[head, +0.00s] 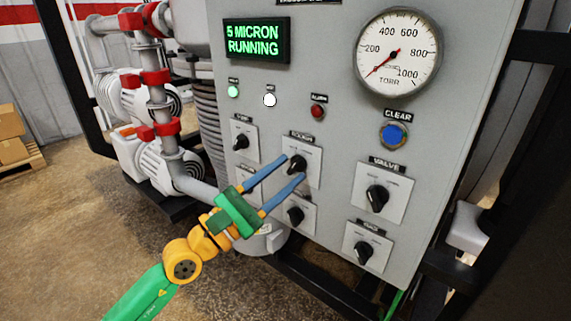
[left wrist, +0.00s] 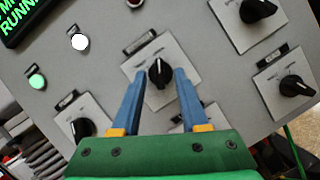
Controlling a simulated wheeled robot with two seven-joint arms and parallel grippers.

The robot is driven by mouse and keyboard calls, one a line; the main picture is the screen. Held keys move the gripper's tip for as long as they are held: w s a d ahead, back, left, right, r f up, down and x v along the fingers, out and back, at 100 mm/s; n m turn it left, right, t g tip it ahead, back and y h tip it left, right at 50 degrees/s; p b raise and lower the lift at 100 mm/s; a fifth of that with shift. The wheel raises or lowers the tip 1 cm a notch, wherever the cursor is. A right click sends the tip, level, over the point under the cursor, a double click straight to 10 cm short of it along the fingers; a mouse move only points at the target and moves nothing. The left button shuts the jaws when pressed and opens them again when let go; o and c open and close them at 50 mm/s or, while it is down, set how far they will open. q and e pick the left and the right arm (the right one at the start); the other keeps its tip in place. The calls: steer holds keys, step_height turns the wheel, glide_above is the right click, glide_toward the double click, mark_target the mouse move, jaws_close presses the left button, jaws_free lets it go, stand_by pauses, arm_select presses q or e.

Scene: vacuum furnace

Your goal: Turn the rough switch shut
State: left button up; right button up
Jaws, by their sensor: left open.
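The rough switch is a black rotary knob (head: 297,165) on a pale square plate, under a small label that is hard to read, on the grey control panel (head: 330,110). My left gripper (head: 292,168) reaches in from the lower left with its two blue fingers apart, their tips on either side of this knob. In the left wrist view the knob (left wrist: 160,72) stands between the open fingertips (left wrist: 160,72), with a gap showing on both sides. Its pointer is close to upright in that view. I cannot tell whether a finger touches it. My right gripper is out of view.
Other knobs sit close by: the valve knob (head: 377,198), one below it (head: 363,252), one at left (head: 241,142) and one below the rough switch (head: 295,215). A green display (head: 256,40) reads "5 MICRON RUNNING". A gauge (head: 398,52) and blue clear button (head: 394,134) are higher.

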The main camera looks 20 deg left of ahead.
arm_select(q)
steer(key=shift+w+d, duration=0.1)
steer(key=c, duration=0.7)
